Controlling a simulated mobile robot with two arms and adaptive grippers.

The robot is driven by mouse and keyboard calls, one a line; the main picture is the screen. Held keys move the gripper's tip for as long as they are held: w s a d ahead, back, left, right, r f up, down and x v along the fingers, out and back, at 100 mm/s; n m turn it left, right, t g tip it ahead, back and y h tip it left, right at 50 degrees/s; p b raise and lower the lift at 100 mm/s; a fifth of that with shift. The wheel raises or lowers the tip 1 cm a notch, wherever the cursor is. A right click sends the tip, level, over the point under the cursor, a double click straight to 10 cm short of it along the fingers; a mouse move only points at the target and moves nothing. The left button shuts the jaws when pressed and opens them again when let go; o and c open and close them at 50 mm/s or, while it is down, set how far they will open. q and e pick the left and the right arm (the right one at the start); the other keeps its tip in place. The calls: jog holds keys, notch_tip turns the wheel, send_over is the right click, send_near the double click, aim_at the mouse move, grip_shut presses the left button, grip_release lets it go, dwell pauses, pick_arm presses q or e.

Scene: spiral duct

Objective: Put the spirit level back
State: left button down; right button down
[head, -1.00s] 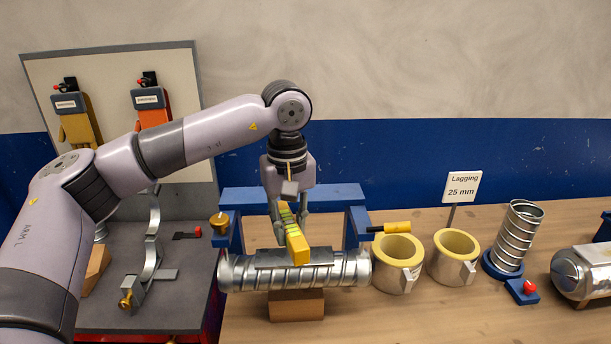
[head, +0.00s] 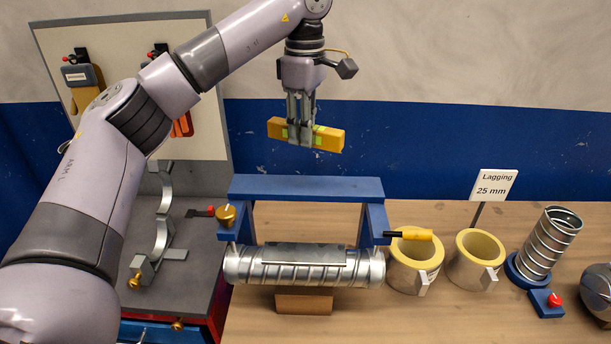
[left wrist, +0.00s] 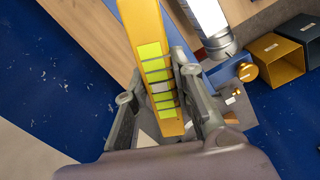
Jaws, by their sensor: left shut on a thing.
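The spirit level is a yellow bar (head: 326,139) with bright green patches. My left gripper (head: 300,138) is shut on its middle and holds it roughly level, high above the blue frame and in front of the wall. The left wrist view also shows the yellow level (left wrist: 148,45) between the two fingers (left wrist: 160,100), with several green patches along its face. My right gripper is in neither view.
A blue frame (head: 305,189) stands around a spiral metal duct (head: 350,268) on a wooden block (head: 304,300). To the right are two yellow-lined lagging pieces (head: 416,258), a sign (head: 493,185) and an upright spiral duct (head: 550,243). A board with hung tools (head: 200,50) is at left.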

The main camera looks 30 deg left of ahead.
pick_arm(q)
jog(key=p, duration=0.1)
send_over(306, 185)
notch_tip(306, 185, down, 5)
jog(key=shift+w+f, duration=0.1)
jog(key=shift+w, duration=0.05)
jog(key=shift+f, duration=0.55)
notch_tip(306, 185, down, 3)
jog(key=shift+f+p, duration=0.2)
jog(key=shift+p, duration=0.6)
jog(key=shift+f, duration=0.4)
jog(key=c, duration=1.4)
grip_release()
jog(key=shift+o, duration=0.2)
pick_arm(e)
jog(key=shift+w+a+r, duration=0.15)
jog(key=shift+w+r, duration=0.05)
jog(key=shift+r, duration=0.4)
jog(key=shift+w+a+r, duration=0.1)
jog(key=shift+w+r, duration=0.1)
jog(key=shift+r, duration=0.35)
